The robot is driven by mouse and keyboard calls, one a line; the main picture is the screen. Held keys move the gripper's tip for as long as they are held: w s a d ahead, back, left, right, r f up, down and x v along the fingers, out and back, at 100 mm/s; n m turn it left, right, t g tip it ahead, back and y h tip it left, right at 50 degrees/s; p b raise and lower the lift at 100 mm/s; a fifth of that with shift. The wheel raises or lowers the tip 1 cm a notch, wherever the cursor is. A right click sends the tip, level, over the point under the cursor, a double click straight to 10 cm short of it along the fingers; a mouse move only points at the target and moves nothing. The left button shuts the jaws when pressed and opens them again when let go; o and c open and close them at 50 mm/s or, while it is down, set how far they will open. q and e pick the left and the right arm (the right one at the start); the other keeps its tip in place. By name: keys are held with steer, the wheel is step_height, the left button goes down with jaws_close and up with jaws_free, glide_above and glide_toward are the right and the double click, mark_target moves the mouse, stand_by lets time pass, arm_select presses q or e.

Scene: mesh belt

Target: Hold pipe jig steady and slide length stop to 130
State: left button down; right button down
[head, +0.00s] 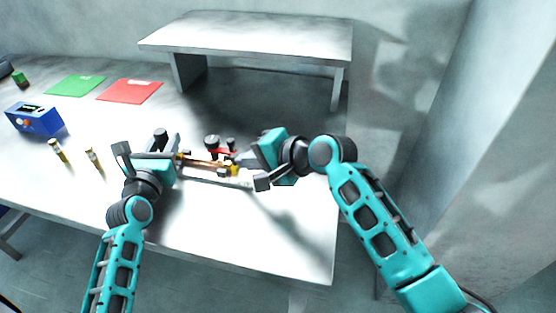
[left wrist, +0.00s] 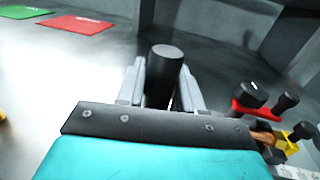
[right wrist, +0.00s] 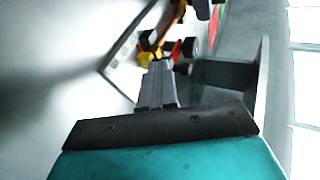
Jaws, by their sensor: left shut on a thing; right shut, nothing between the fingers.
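The pipe jig (head: 205,180) lies on the white table, with a copper pipe (head: 203,162) along it. My left gripper (head: 161,148) is shut on a black upright post (left wrist: 165,72) at the jig's left end. A yellow piece (head: 231,168), apparently the length stop, sits towards the jig's right end, beside a red part with black knobs (left wrist: 252,107). My right gripper (right wrist: 158,68) is shut and empty, its fingertips close to the yellow piece (right wrist: 150,57). I cannot tell whether they touch. The scale marks are too small to read.
Two small brass-coloured fittings (head: 60,151) (head: 94,160) stand left of the jig. A blue device (head: 35,118), a green mat (head: 76,86) and a red mat (head: 130,90) lie further left and back. A raised shelf (head: 250,35) stands behind. The table's front is clear.

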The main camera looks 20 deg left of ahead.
arm_select(q)
steer(key=shift+d, duration=0.15)
arm_select(e)
steer(key=d, duration=0.2)
steer(key=s+d, duration=0.1)
steer(key=d, duration=0.1)
steer(key=shift+d+r, duration=0.15)
steer(key=v, duration=0.9)
steer(key=shift+w+r, duration=0.1)
arm_select(q)
steer(key=c, duration=0.6)
jaws_free()
steer(key=shift+c, duration=0.2)
